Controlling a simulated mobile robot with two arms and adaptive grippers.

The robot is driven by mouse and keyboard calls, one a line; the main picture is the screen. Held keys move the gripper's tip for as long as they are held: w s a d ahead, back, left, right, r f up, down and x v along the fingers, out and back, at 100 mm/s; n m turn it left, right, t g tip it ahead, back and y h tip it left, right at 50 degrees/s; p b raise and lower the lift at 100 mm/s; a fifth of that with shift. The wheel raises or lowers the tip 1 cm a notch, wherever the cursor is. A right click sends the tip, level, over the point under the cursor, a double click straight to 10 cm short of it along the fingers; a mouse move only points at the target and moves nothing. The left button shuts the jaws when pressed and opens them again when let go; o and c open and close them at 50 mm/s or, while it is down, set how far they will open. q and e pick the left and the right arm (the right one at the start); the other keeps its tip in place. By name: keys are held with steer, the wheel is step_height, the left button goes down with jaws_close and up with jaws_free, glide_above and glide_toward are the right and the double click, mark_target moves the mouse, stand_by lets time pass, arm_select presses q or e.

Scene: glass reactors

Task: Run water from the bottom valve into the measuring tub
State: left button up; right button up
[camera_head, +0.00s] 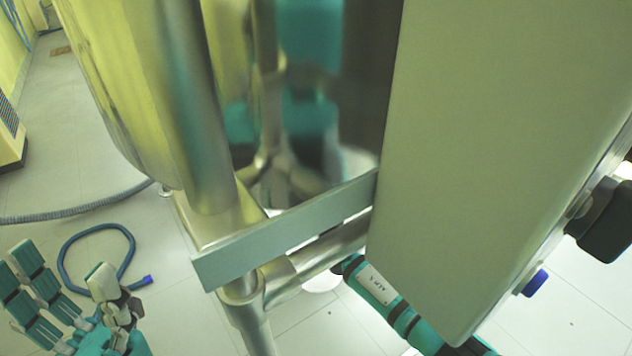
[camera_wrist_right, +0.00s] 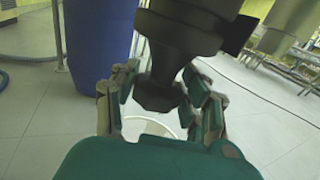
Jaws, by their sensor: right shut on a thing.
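The black bottom valve (camera_wrist_right: 168,62) hangs down in the right wrist view, its lower end between my fingers. My right gripper (camera_wrist_right: 160,98) is shut on this black valve part, with fingers on both sides. A white round rim (camera_wrist_right: 138,130), probably the measuring tub, shows on the floor below, partly hidden by my gripper; its contents and any water cannot be seen. In the head view a white patch (camera_head: 322,281) shows beneath the frame, while the valve and my right fingers are hidden. My left gripper (camera_head: 66,266) is open and empty at the lower left.
The steel vessel (camera_head: 110,70), its frame bar (camera_head: 290,230) and a large grey-green panel (camera_head: 470,150) block much of the head view. A blue hose (camera_head: 130,250) and a grey hose (camera_head: 70,213) lie on the floor. A blue barrel (camera_wrist_right: 97,40) stands close left of my right gripper.

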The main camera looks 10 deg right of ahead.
steer(key=m+h, duration=0.1)
steer(key=h, duration=0.1)
steer(key=m+h, duration=0.2)
steer(key=h, duration=0.1)
steer(key=shift+a+f+g, duration=0.1)
steer(key=shift+a+g, duration=0.05)
steer(key=shift+g, duration=0.15)
steer(key=shift+m+g+h+b, duration=0.4)
steer(key=shift+m+h, duration=0.6)
steer(key=shift+h, duration=0.3)
steer(key=shift+h, duration=0.3)
steer(key=o, duration=1.2)
steer(key=v, duration=1.2)
steer(key=shift+r, duration=0.25)
